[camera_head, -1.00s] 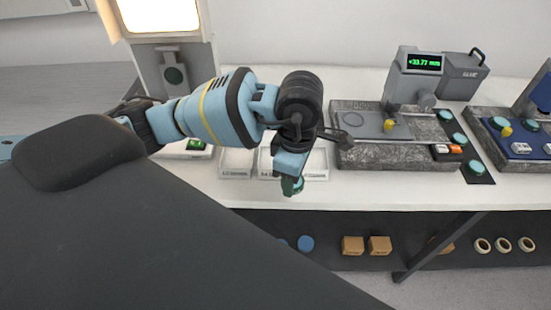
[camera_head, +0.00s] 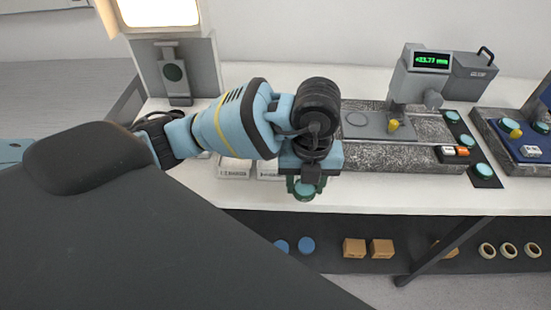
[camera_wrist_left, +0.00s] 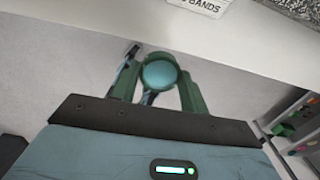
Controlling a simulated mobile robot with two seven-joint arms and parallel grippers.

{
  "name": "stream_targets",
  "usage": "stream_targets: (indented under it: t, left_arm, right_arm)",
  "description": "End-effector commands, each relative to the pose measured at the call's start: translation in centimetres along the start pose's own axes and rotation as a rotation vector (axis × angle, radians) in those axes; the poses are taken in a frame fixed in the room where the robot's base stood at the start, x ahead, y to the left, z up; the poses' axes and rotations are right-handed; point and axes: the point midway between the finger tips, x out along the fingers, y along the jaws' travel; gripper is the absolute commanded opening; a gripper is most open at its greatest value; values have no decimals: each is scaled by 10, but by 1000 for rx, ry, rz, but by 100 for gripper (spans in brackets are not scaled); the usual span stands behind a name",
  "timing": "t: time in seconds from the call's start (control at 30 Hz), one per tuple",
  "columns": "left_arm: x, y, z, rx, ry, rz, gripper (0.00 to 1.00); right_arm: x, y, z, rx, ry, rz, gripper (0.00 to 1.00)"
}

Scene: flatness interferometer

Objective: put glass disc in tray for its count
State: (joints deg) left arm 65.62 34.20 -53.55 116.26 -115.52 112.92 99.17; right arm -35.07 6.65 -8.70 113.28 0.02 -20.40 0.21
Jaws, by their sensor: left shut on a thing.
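My left gripper (camera_head: 305,185) is shut on a round teal glass disc (camera_wrist_left: 160,72), which sits between its green fingers in the left wrist view. The gripper points downward near the front edge of the white table (camera_head: 400,197). Two shallow white labelled trays show just left of it, the left tray (camera_head: 235,167) and the one beside it (camera_head: 268,170). The labels are too small to read in the head view. In the left wrist view, part of a label (camera_wrist_left: 207,4) ending in "BANDS" shows at the top. Any tray behind my gripper is hidden. My right gripper is out of view.
A granite-based gauge (camera_head: 395,155) with a green display stands right of my gripper. Several teal discs lie on a dark strip (camera_head: 484,178) beside it. A lit lamp (camera_head: 158,12) stands at the back left. Cardboard boxes (camera_head: 354,248) and rings (camera_head: 487,250) sit on the lower shelf.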

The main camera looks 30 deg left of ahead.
Motion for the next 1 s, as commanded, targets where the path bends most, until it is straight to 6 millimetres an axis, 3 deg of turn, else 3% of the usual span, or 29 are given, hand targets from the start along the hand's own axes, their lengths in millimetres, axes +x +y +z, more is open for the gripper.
stream_targets:
  t: [0.2, 0.4, 0.77, 1.0]
  left_arm:
    - [4, -5, -1, -406, 4, 0, 17]
    - [6, -8, -2, -664, 5, 0, 17]
    - [6, -8, 0, -769, 5, 0, 17]
    - [13, 11, 34, -774, 6, 5, 17]
  right_arm:
    - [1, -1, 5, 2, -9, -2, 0]
    - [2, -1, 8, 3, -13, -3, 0]
    - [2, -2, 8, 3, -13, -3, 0]
    - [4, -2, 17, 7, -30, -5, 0]
